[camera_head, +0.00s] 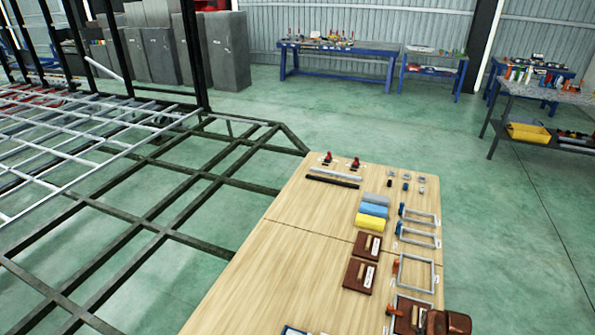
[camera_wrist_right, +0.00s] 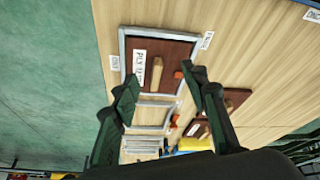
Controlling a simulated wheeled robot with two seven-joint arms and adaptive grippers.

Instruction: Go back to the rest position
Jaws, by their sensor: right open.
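My right gripper (camera_wrist_right: 159,76) is open in the right wrist view, its two dark green fingers spread apart with nothing held between them. Beyond the fingertips lies a brown board (camera_wrist_right: 175,50) with a wooden handle and a white label, inside a grey rectangular frame (camera_wrist_right: 150,30). Both lie on the wooden table (camera_wrist_right: 250,60). In the head view, a dark brown rounded shape at the lower right edge partly hides the framed board; I cannot tell whether it is part of my right arm. My left gripper is not in view.
The wooden table (camera_head: 290,235) holds more grey frames (camera_head: 418,272), brown boards (camera_head: 360,275), blue and yellow blocks (camera_head: 370,220) and bars. A dark metal chassis (camera_head: 150,225) lies left of it. Blue workbenches (camera_head: 330,50) stand behind; green floor (camera_head: 510,230) is clear at right.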

